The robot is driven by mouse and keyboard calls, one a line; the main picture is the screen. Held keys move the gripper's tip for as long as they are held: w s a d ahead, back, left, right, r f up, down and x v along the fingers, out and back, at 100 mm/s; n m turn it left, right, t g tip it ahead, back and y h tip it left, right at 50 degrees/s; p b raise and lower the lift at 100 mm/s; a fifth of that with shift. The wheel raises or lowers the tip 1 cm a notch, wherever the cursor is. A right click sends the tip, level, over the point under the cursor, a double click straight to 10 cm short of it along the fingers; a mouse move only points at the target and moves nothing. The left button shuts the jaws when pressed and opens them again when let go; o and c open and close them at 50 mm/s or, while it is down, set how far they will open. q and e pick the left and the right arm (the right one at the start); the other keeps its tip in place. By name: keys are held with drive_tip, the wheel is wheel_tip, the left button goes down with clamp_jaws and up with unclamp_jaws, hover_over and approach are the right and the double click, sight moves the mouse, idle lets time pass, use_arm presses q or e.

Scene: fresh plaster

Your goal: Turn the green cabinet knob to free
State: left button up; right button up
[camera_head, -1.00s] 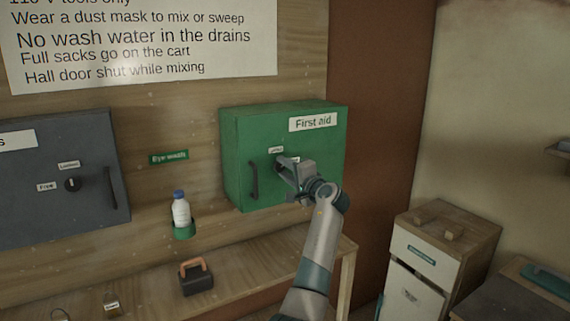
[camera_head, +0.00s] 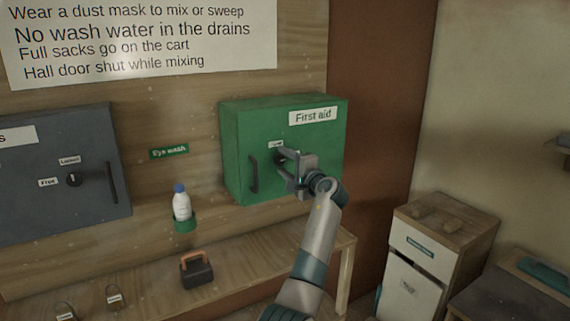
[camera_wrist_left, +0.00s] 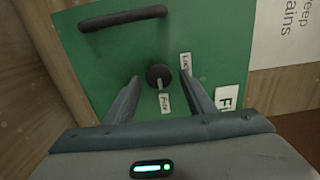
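The green First aid cabinet (camera_head: 238,150) hangs on the wooden wall. In the left wrist view its dark round knob (camera_wrist_left: 159,74) shows a pale mark pointing to the Free label (camera_wrist_left: 166,103). The Locked label (camera_wrist_left: 186,65) lies to the knob's right in that view. My left gripper (camera_head: 284,165) is in front of the cabinet and hides most of the knob in the head view. Its two fingers stand open on either side of the knob, with visible gaps. My right gripper is not in view.
The cabinet's dark handle (camera_head: 253,174) is left of the knob. A grey cabinet (camera_head: 40,205) with its own knob hangs further left. An eye wash bottle (camera_head: 182,206) and a padlock-like dark block (camera_head: 197,272) are nearby. A brown wall (camera_head: 372,150) stands at right.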

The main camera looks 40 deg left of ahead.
use_arm(q)
drive_tip(key=shift+d, duration=0.1)
drive_tip(key=shift+s+d+f, duration=0.15)
drive_tip(key=shift+d, duration=0.25)
drive_tip(key=b+v, duration=0.6)
drive_tip(key=v, duration=1)
drive_tip(key=shift+d, duration=0.2)
